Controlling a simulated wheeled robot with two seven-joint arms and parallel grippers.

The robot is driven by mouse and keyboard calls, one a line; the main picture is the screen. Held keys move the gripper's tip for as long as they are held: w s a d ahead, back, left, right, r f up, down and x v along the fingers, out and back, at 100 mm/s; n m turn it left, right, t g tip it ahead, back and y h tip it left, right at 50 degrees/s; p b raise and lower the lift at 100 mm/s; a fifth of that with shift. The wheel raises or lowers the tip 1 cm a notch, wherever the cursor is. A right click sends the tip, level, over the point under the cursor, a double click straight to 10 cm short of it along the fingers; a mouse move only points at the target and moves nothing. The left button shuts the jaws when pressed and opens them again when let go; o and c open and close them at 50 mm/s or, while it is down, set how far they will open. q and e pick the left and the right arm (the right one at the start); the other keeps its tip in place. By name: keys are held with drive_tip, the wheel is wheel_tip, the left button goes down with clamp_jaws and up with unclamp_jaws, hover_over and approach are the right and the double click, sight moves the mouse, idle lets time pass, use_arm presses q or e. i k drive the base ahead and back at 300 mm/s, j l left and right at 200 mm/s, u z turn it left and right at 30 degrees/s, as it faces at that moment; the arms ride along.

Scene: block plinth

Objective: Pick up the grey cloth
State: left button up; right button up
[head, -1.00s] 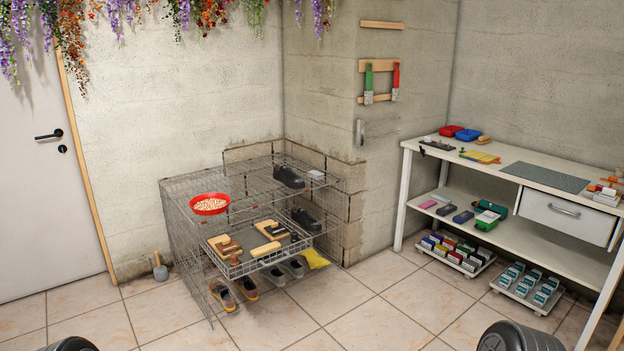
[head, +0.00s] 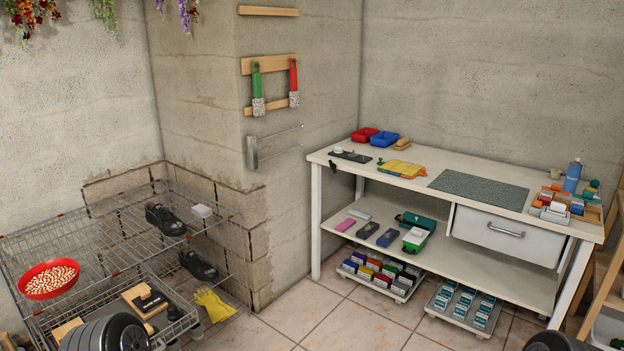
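A flat grey speckled rectangle (head: 479,190) lies on the top of the white workbench (head: 440,169), above the drawer. I cannot tell whether it is the grey cloth or a mat. No other grey cloth is plain to see. Neither of my grippers shows; only dark rounded parts, which seem to be my arms, show at the bottom edge.
A wire rack (head: 110,235) with shoes stands at left. The floor before the bench is partly clear.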

sight(201, 211)
drive_tip(key=i+l+u, duration=0.1)
drive_tip(key=i+u, duration=0.15)
drive_tip(key=i, duration=0.25)
drive_tip(key=i+l+u, duration=0.25)
drive_tip(key=i, duration=0.3)
drive_tip(key=i+l+u, duration=0.25)
drive_tip(key=i, duration=0.25)
drive_tip(key=i+l+u, duration=0.2)
drive_tip(key=u, duration=0.25)
drive_tip(key=i+l+u, duration=0.55)
drive_tip(key=l+u, duration=0.2)
drive_tip(key=u, duration=0.15)
drive_tip(key=i+l+u, duration=0.15)
drive_tip(key=l+u, duration=0.7)
drive_tip(key=l, duration=0.1)
